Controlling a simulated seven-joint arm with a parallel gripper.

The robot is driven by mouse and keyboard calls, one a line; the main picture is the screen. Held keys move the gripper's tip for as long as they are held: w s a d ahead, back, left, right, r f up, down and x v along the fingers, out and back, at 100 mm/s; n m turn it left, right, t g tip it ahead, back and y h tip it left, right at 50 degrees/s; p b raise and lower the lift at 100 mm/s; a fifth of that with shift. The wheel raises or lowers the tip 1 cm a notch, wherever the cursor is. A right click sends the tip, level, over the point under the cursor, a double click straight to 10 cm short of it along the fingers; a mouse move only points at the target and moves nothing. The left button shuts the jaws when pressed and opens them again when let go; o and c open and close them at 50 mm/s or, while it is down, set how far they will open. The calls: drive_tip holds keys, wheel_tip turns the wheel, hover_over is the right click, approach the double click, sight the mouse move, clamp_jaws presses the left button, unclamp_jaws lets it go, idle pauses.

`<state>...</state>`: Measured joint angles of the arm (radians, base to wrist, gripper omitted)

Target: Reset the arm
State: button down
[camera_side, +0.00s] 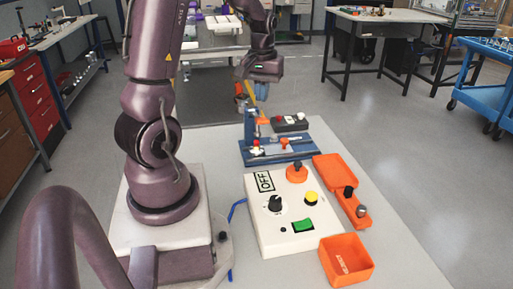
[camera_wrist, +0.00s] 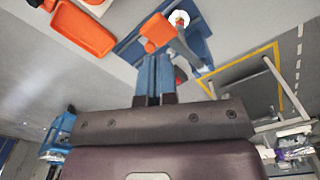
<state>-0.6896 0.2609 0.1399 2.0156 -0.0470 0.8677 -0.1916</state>
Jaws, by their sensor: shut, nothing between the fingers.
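My gripper (camera_wrist: 154,66) shows in the wrist view with its two blue-grey fingers together and nothing between them. In the side view the end of my arm is raised above the far part of the work table, over the blue fixture (camera_side: 290,158); the fingertips are hard to make out there. The blue fixture also shows beyond the fingers in the wrist view (camera_wrist: 196,42), with an orange part (camera_wrist: 157,30) on it. I cannot tell the exact gap between fingertips and fixture.
A dark button box (camera_side: 290,125) is behind the fixture.

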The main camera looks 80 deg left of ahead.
idle(0.4)
drive_tip(key=shift+s+d+f, duration=0.1)
drive_tip(key=shift+s+d+m, duration=0.4)
drive_tip(key=shift+d, duration=0.3)
drive_tip(key=s+d+r+m+t, duration=0.1)
drive_tip(key=d+r+m, duration=0.4)
drive_tip(key=d, duration=0.7)
drive_tip(key=s+d+r+m+t, duration=0.2)
drive_tip(key=d+r+m+t, duration=0.2)
drive_tip(key=d, duration=0.8)
wheel_tip(320, 180, up, 3)
drive_tip(key=shift+s+r+m+t, duration=0.2)
drive_tip(key=shift+m+t, duration=0.1)
drive_tip(key=shift+m, duration=0.8)
drive_tip(key=shift+a, duration=0.1)
